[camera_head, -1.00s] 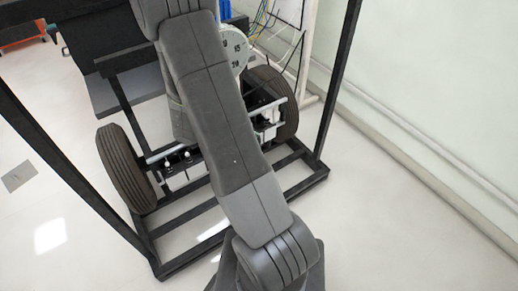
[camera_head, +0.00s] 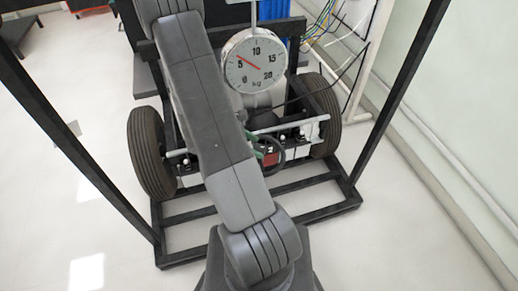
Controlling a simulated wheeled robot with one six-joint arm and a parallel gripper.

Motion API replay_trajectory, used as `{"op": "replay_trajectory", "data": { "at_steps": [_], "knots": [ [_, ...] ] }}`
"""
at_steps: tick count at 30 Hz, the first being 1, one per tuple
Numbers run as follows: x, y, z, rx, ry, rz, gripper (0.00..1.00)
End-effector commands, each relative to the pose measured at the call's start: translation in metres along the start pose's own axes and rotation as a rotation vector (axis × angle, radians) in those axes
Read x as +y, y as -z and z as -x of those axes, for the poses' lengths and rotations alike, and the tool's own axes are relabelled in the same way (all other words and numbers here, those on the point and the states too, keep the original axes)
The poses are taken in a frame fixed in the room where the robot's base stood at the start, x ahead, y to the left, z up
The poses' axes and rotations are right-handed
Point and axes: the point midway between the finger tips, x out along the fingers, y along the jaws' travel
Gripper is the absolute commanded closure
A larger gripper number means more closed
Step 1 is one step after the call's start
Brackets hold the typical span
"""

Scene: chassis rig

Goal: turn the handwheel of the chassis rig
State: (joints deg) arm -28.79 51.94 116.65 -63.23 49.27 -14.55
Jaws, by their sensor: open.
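A dark ring that looks like the handwheel (camera_head: 283,152) shows low in the middle of the chassis rig, just right of my arm. Its left part is partly hidden by my arm. Small green parts and a red block show at the ring, too small to make out. The chassis rig has a black frame (camera_head: 315,213) on the floor and two tyres, a left one (camera_head: 150,152) and a right one (camera_head: 322,105). My arm crosses the picture from bottom centre to upper left. I cannot make out my gripper; it is hidden or outside the picture.
A round dial scale (camera_head: 254,62) hangs above the rig's middle, its red needle near 5. Tall black posts (camera_head: 405,75) stand at both sides. A white rack with cables (camera_head: 372,50) stands at the back right, near the wall (camera_head: 465,90). The floor (camera_head: 60,200) at left is clear.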

Motion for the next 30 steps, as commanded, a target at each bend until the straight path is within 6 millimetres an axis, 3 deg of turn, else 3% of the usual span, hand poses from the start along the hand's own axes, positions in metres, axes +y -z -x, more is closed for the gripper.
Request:
{"op": "replay_trajectory", "data": {
  "at_steps": [6, 17, 26, 30],
  "knots": [
    [0.0, 0.0, -0.023, 0.0, 0.001, -0.002, 0.43],
    [0.0, 0.0, -0.027, 0.0, -0.001, -0.001, 0.43],
    [0.0, 0.0, -0.027, 0.0, -0.001, -0.001, 1.0],
    [0.0, 0.0, -0.027, 0.0, -0.001, -0.001, 1.0]
  ]
}}
